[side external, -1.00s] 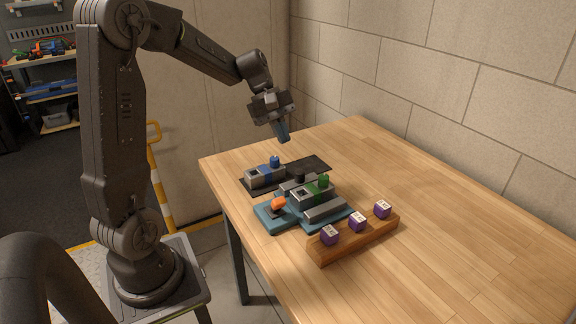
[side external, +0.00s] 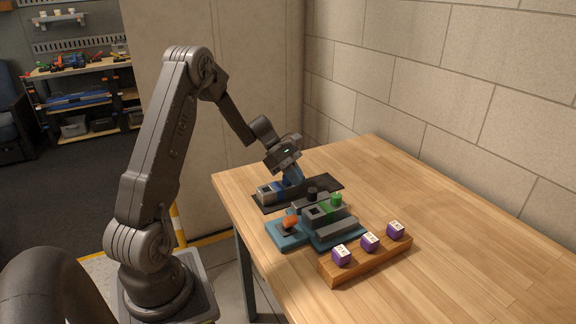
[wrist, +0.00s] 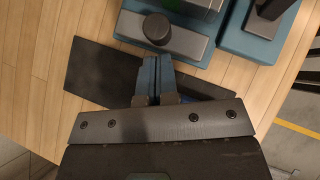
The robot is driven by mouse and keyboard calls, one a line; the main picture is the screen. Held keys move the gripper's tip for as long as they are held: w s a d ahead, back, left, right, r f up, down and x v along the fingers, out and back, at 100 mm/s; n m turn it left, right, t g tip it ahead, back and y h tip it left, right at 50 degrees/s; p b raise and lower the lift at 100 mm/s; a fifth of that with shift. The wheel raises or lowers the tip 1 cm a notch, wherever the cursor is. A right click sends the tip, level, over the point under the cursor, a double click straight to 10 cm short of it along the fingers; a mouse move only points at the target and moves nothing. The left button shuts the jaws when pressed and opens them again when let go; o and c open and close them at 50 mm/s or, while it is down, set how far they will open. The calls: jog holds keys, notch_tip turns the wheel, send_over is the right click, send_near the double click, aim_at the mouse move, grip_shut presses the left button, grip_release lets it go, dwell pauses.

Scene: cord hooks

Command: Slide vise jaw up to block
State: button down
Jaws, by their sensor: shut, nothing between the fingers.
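The vise has a teal base (side external: 284,236) and two grey jaws. The rear jaw (wrist: 187,43) carries a black knob (side external: 312,193), which also shows in the wrist view (wrist: 157,28). A grey block with a green band (side external: 320,213) and a green knob sits between that jaw and the front jaw (side external: 338,230). A gap between rear jaw and block cannot be judged. My gripper (side external: 295,182) is shut and empty, low over the black mat behind the vise. In the wrist view its blue fingertips (wrist: 152,62) are close to the rear jaw; contact cannot be told.
A grey block with a blue band (side external: 268,191) lies on the black mat (side external: 325,187), partly hidden by my gripper. An orange lever (side external: 290,221) stands on the teal base. A wooden rack (side external: 368,260) with purple cubes stands in front. The table's right side is clear.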

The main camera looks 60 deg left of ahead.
aim_at(307, 201)
jog(key=shift+x, duration=0.95)
jog(key=shift+d, duration=0.1)
jog(key=d, duration=0.4)
jog(key=shift+a, duration=0.1)
